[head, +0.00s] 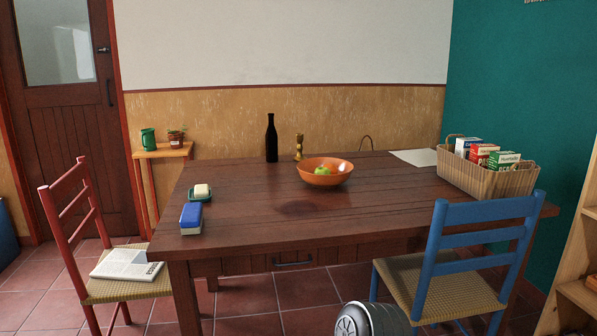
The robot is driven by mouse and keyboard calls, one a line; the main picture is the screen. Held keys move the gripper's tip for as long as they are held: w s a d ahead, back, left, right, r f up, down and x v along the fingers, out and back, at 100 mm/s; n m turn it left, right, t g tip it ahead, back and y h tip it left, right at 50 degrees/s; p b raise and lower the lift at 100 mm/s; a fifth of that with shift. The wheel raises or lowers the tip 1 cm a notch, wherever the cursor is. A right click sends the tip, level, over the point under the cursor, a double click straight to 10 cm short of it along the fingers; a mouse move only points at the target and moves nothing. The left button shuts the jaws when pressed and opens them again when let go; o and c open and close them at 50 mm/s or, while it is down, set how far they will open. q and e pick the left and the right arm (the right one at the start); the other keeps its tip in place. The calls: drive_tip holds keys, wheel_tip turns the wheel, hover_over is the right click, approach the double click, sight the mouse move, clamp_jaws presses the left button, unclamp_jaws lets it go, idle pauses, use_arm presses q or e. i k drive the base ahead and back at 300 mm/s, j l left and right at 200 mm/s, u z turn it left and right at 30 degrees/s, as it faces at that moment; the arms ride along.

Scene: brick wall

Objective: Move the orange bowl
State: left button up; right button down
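The orange bowl (338,180) is at the back middle of the dark wooden table (240,222), upright, with a green fruit (322,171) inside. A dark patch, like a shadow, shows on the tabletop in front of the bowl and a little to the left. Neither of my grippers is in view. A grey rounded part at the bottom edge looks like part of my own body.
A dark bottle (271,140) and brass candlestick (298,148) stand behind the bowl to the left. A basket (488,180) of boxes is at the right. A blue-and-white box (191,218) and butter dish (201,193) are at the left. Blue (432,250) and red (60,225) chairs flank the table.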

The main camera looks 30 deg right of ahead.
sight(306, 168)
drive_tip(key=i+j+z, duration=0.25)
drive_tip(key=i+j, duration=0.25)
drive_tip(key=j, duration=0.15)
drive_tip(key=i+j+z, duration=0.3)
drive_tip(key=i+j, duration=0.15)
drive_tip(key=j, duration=0.3)
drive_tip(key=i+j+z, duration=0.15)
drive_tip(key=j, duration=0.25)
drive_tip(key=i, duration=0.05)
